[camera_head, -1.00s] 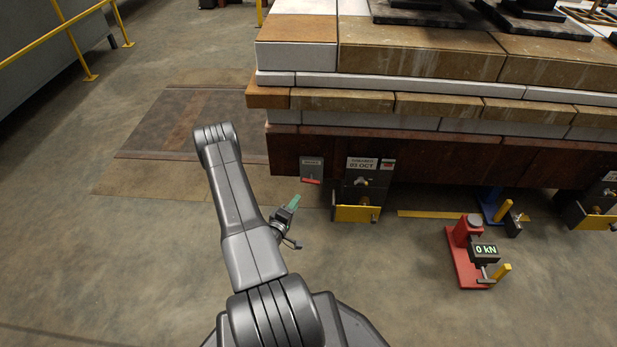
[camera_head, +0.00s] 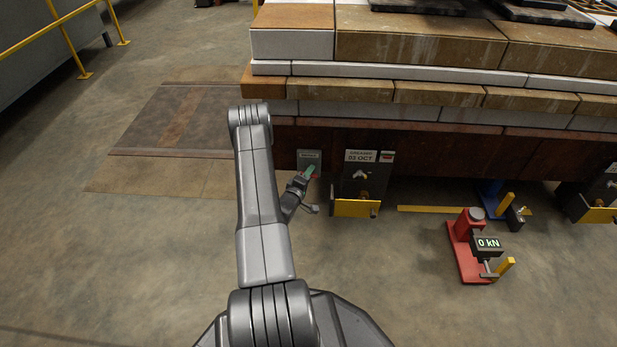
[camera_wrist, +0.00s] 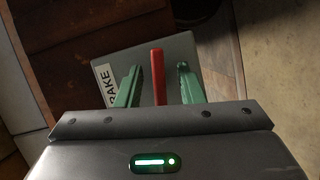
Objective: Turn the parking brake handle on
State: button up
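The brake plate (camera_head: 309,156) is a small grey panel on the brown side beam. It also shows in the wrist view (camera_wrist: 180,52), with a white label (camera_wrist: 106,85) reading "BRAKE". The red handle (camera_wrist: 158,82) is a straight bar that runs up and down in the wrist view. My gripper (camera_head: 311,170) is at the plate. In the wrist view its green fingers (camera_wrist: 158,67) stand open, one on each side of the handle, with a gap on both sides. My gripper hides most of the handle in the head view.
A dark bracket (camera_head: 362,178) with a yellow bar and a "03 OCT" sign is just right of the plate. A red stand (camera_head: 463,248) with a "0 kN" display is on the floor further right. Stacked slabs (camera_head: 420,50) rise above the beam.

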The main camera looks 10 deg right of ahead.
grip_shut()
